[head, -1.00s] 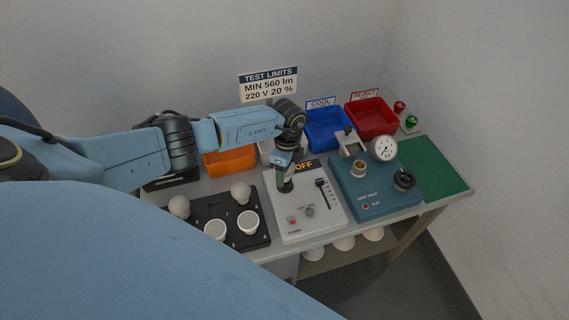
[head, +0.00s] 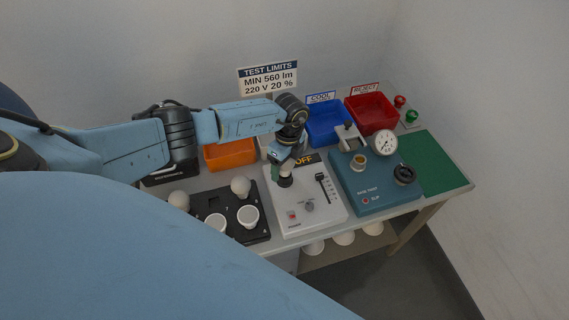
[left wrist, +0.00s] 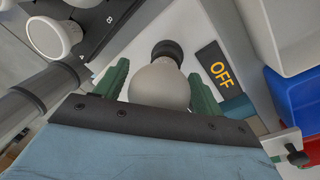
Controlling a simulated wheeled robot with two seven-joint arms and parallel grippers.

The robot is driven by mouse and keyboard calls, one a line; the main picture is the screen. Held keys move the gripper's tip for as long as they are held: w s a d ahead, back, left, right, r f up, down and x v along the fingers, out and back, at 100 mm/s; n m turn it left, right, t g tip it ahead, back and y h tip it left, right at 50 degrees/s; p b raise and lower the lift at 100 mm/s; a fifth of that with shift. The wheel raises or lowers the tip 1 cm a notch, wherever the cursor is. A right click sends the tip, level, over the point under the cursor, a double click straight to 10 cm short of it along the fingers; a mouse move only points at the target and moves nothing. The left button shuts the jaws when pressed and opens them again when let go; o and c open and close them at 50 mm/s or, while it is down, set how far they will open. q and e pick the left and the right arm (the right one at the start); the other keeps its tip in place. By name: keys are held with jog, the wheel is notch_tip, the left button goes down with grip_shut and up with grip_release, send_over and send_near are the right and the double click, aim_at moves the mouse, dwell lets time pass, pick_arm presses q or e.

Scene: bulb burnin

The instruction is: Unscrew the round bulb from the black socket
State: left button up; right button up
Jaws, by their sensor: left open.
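The round bulb (left wrist: 160,86) is pale and sits in the black socket (left wrist: 168,49) on the grey-white test unit. In the head view the socket (head: 285,182) shows beneath my gripper, and the bulb is mostly hidden by the fingers. My left gripper (left wrist: 158,72) is open, with one green finger on each side of the bulb and a visible gap at both sides. In the head view the left gripper (head: 281,170) hangs over the test unit. My right gripper is in neither view.
The test unit (head: 326,212) has an OFF display (head: 304,160), a slider and a knob. A black tray (head: 263,232) with several bulbs stands to its left. A teal base-twist unit (head: 345,190) stands to its right. Orange (head: 230,158), blue (head: 328,128) and red (head: 371,115) bins stand behind.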

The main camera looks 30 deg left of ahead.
pick_arm(q)
jog(key=m, duration=0.5)
jog(key=shift+y+b, duration=0.3)
jog(key=shift+b, duration=0.1)
jog(key=m, duration=0.5)
jog(key=shift+t+y+b, duration=0.3)
jog(key=shift+b, duration=0.1)
jog(key=m+b, duration=0.1)
jog(key=m, duration=0.3)
jog(key=shift+m+t, duration=0.3)
jog(key=shift+m, duration=0.1)
jog(key=m, duration=0.4)
jog(key=shift+t+b, duration=0.3)
jog(key=shift+b, duration=0.05)
